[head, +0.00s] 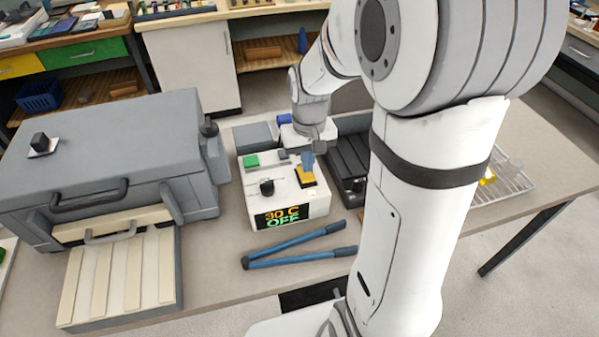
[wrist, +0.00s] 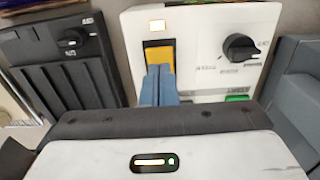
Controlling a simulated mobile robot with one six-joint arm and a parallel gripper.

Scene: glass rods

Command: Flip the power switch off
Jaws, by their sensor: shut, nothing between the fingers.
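The white control box (head: 288,205) stands on the table, with a black knob (head: 267,187), a green button (head: 251,161) and a front display (head: 282,216) reading "30 C" and "OFF". Its yellow-orange power switch (head: 306,178) is a rocker in a black frame; it also shows in the wrist view (wrist: 160,57). My gripper (head: 307,166) is shut and empty, its blue fingertips together right at the switch. In the wrist view the fingers (wrist: 159,78) cover the switch's lower part. I cannot tell whether they touch it.
A large grey oven-like box (head: 110,150) stands left, with a slatted tray (head: 120,280) before it. A black unit (head: 350,165) is close on the right. Blue-handled tongs (head: 295,258) lie in front. A wire rack (head: 515,185) is farther right.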

